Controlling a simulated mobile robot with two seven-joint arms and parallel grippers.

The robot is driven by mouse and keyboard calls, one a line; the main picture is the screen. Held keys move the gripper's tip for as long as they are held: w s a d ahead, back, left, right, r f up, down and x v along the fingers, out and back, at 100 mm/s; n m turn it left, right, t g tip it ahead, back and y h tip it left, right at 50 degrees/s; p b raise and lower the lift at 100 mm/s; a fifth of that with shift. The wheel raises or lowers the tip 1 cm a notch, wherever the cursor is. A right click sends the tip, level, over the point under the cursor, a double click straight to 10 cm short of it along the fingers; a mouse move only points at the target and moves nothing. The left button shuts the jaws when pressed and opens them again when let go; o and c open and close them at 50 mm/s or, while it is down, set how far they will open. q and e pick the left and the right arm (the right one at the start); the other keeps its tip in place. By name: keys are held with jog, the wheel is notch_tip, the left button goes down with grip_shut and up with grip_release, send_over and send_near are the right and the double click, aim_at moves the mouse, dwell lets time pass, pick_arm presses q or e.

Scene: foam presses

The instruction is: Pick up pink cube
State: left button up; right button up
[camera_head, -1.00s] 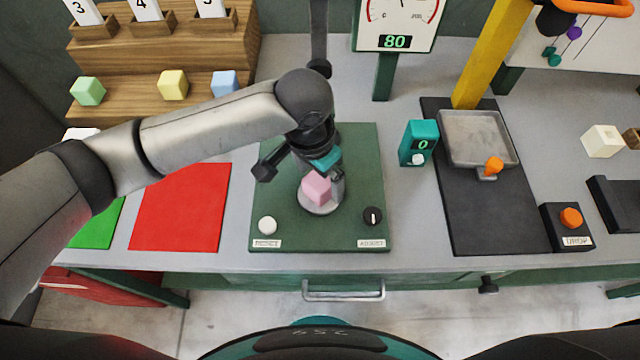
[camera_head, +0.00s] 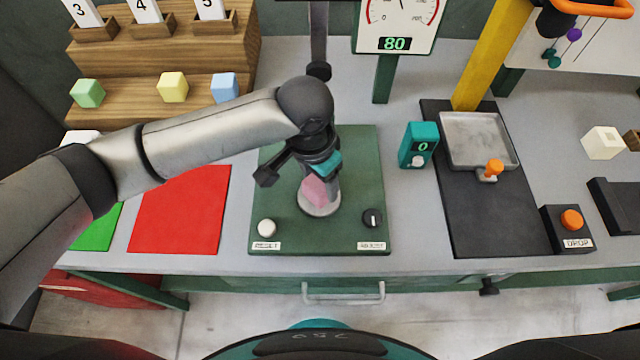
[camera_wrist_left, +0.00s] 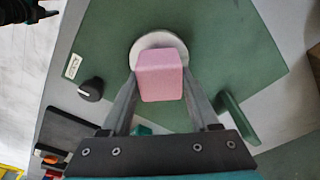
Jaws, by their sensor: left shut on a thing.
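The pink cube (camera_head: 314,190) is at the round light-grey disc (camera_head: 320,207) on the green press base (camera_head: 285,215). My left gripper (camera_head: 320,188) reaches down from above with its fingers on either side of the cube and is shut on it. In the left wrist view the pink cube (camera_wrist_left: 160,77) sits between the two fingertips of my left gripper (camera_wrist_left: 160,85), with the disc (camera_wrist_left: 158,42) behind it. Whether the cube touches the disc cannot be told. My right gripper does not show.
A white knob (camera_head: 267,228) and a black knob (camera_head: 372,218) are on the base's front. A red mat (camera_head: 180,210) lies left. A teal counter box (camera_head: 418,145) stands right, then a black platform with a grey tray (camera_head: 478,140). Green, yellow and blue cubes sit on a wooden shelf (camera_head: 130,110).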

aim_at(319, 181)
pick_arm(q)
grip_shut()
notch_tip(319, 181, up, 20)
jog(key=p, duration=0.4)
